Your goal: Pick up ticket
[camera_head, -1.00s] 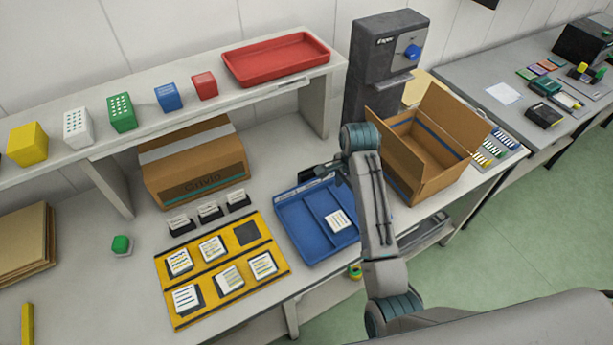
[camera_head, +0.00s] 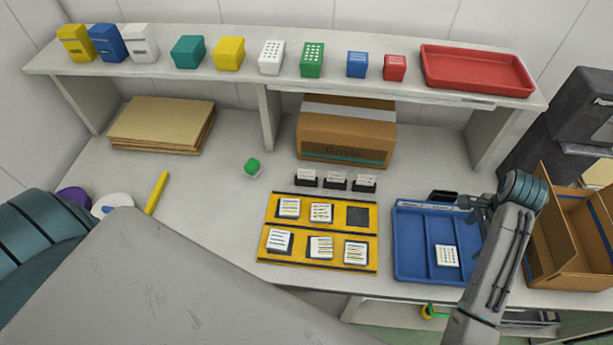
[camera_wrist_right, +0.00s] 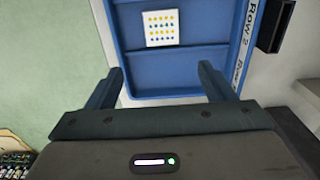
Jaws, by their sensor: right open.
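White tickets with printed lines lie on dark squares of a yellow board (camera_head: 270,250), such as one ticket (camera_head: 289,207) at its back left. One dark square (camera_head: 357,217) at the back right is bare. Several small dark holders with white cards (camera_head: 336,181) stand behind the board. A white card with colored dots (camera_head: 447,256) lies in the blue tray (camera_head: 408,262); it also shows in the right wrist view (camera_wrist_right: 161,28). My right gripper (camera_wrist_right: 163,75) is open and empty, above the tray's edge. My left gripper is out of view.
A cardboard box (camera_head: 346,132) stands behind the holders, and an open carton (camera_head: 572,240) stands right of the tray. A shelf with colored boxes and a red tray (camera_head: 478,72) runs along the back.

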